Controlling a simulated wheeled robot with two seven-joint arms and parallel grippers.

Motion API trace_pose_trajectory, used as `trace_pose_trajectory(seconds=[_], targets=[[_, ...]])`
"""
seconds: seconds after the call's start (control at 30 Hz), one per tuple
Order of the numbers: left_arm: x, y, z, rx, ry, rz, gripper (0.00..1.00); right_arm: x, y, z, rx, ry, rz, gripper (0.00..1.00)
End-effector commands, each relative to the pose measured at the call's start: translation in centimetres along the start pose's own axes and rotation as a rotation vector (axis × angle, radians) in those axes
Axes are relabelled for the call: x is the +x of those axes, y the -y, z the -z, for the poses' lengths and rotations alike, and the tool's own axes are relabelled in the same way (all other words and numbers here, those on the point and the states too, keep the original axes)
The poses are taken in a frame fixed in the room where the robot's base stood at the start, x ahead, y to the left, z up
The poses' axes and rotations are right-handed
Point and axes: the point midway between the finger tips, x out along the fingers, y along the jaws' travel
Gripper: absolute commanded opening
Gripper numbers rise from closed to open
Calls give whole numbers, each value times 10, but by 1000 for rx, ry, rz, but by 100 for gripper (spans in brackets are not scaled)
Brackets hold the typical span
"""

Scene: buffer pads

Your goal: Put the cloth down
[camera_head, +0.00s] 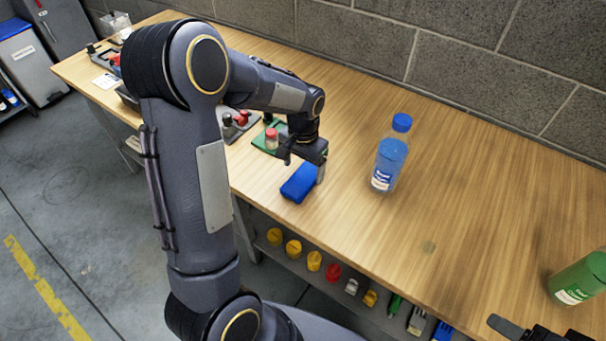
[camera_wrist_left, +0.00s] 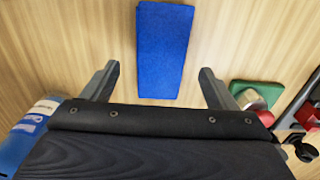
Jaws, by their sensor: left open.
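The blue folded cloth (camera_head: 299,184) lies flat on the wooden workbench (camera_head: 455,215), near its front edge. In the left wrist view the cloth (camera_wrist_left: 163,50) lies ahead of and between the two fingers, apart from both. My left gripper (camera_head: 304,166) is just above and behind the cloth in the head view, and it also shows in the left wrist view (camera_wrist_left: 160,85). It is open and holds nothing. Of my right gripper (camera_head: 520,330), only a dark part shows at the bottom right edge.
A blue-capped bottle (camera_head: 391,155) stands right of the cloth. A green bottle (camera_head: 580,278) stands at the far right. The bench between the bottles is mostly clear.

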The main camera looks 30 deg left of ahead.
Motion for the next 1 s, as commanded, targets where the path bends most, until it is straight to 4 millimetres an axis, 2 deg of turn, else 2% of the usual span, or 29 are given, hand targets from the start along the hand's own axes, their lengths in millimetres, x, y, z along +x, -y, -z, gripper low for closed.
trace_pose_trajectory(seconds=[0.03, 0.2, 0.43, 0.53, 0.67, 0.8, 0.9, 1.0], targets=[[-14, 0, 1, 0, -7, 0, 80, -1, 0, 0, 0, 0, 0, 63], [-47, 0, 1, 1, -5, -1, 80, -2, 1, 1, 0, 0, 0, 63], [-72, 0, -1, -2, -3, -2, 80, -2, 1, 1, 0, 0, 0, 63], [-84, -1, -12, -15, -26, -24, 80, -2, 1, 1, 0, 0, 0, 63], [-111, -10, -49, -59, -108, -101, 80, -2, 1, 1, 0, 0, 0, 63], [-137, -32, -109, -116, -234, -205, 80, -2, 1, 1, 0, 0, 0, 63], [-145, -50, -148, -153, -322, -264, 80, -2, 1, 1, 0, 0, 0, 63], [-144, -67, -180, -182, -395, -305, 80, -2, 1, 1, 0, 0, 0, 63]])
